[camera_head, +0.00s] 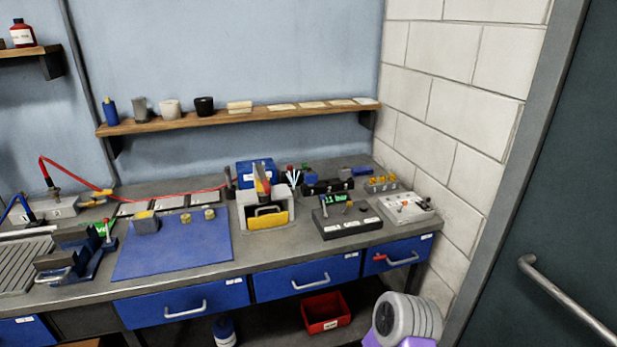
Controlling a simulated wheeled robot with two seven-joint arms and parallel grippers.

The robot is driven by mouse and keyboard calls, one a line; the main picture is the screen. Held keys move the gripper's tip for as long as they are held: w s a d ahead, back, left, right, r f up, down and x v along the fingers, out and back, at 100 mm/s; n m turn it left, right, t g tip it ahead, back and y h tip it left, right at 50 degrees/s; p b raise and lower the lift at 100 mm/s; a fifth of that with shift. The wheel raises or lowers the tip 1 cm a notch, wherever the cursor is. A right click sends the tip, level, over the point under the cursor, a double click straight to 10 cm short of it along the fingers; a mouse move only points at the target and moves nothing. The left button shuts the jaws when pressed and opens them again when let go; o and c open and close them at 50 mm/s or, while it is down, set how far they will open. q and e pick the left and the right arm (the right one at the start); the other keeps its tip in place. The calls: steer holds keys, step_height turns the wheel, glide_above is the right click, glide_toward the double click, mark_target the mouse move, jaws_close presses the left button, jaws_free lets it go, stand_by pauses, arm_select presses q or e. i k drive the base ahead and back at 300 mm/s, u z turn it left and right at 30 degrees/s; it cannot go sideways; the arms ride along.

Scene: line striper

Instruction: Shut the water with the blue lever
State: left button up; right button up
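At the left edge of the workbench, a thin blue curved piece (13,208) rises beside a dark upright fitting. It is cut off by the picture edge, and I cannot tell whether it is a lever or a hose. No other clear blue lever shows. No water shows. Neither of my grippers is in view.
The grey workbench (255,262) holds a red hose (75,175), a vise (75,255), a blue mat (175,258), a caddy of tools (262,208) and a dark box with a green display (346,222). A wooden shelf (235,117) hangs behind. A door (560,210) stands at right.

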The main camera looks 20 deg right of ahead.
mark_target(323, 197)
steer(key=z, duration=0.55)
steer(key=k, duration=0.65)
steer(key=z, duration=0.85)
steer(key=i, duration=1.15)
steer(key=u, duration=0.9)
steer(key=i, duration=0.75)
steer(key=u, duration=0.9)
